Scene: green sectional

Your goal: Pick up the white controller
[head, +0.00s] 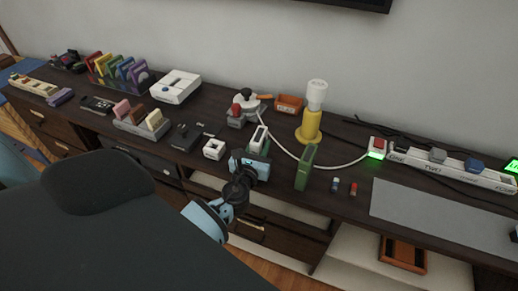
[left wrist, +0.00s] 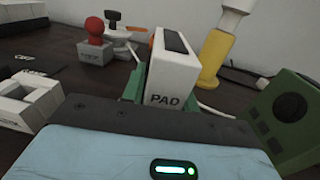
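The white controller, a white block with a dark inset top and the word PAD on its front, shows large in the left wrist view (left wrist: 174,78). In the head view the controller (head: 258,137) stands mid-table, just behind my left gripper (head: 253,164). My left gripper is blue and black and points at the controller's front. My right gripper is not in view.
A green device with round dials (head: 306,168) stands close on the right, a yellow lamp-like object (head: 309,126) behind it. A small white block (head: 214,149) is close on the left. A red-knobbed joystick (head: 239,109) stands behind. A white cable crosses to the power strip (head: 440,168).

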